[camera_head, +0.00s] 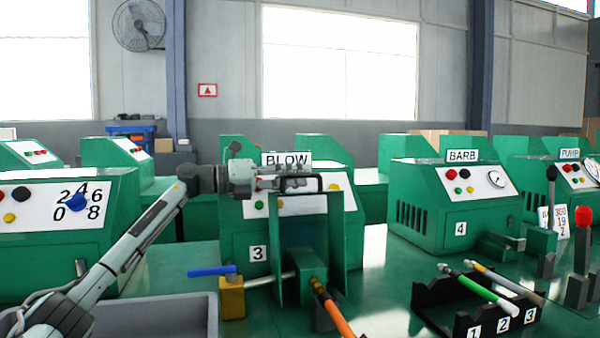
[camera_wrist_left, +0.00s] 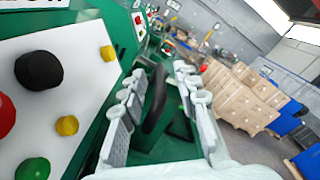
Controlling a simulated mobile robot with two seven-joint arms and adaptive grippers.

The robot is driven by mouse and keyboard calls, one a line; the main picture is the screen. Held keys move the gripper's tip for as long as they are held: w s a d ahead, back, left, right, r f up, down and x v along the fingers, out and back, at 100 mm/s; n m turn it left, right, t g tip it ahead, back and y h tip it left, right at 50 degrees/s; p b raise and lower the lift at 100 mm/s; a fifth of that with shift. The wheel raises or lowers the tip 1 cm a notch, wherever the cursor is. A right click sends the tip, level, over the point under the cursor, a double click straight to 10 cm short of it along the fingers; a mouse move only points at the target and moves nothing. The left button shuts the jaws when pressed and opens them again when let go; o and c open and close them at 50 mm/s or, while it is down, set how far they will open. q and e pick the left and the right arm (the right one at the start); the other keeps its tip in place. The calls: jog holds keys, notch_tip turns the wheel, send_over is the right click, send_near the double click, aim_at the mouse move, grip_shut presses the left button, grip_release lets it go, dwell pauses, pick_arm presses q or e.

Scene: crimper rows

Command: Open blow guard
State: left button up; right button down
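The blow machine (camera_head: 257,225) is a green cabinet with a BLOW sign (camera_head: 286,159) and a number 3 plate, in the middle of the head view. Its guard (camera_head: 337,245) is of upright green panels around the front work area, and appears closed. My left gripper (camera_head: 300,184) is at the guard's top edge, in front of the button panel. In the left wrist view its two fingers (camera_wrist_left: 163,110) are apart, with a dark bar (camera_wrist_left: 155,98), apparently the guard's handle, between them. I cannot tell whether they touch it. My right gripper is not in view.
A grey tray (camera_head: 165,308) is at front left. A black rack (camera_head: 440,300) with numbered slots holds tools at right. The BARB machine (camera_head: 440,200) stands to the right.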

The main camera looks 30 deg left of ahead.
pick_arm(q)
jog(key=shift+w+d, duration=0.25)
jog(key=shift+w, duration=0.1)
jog(key=shift+c, duration=0.6)
grip_shut()
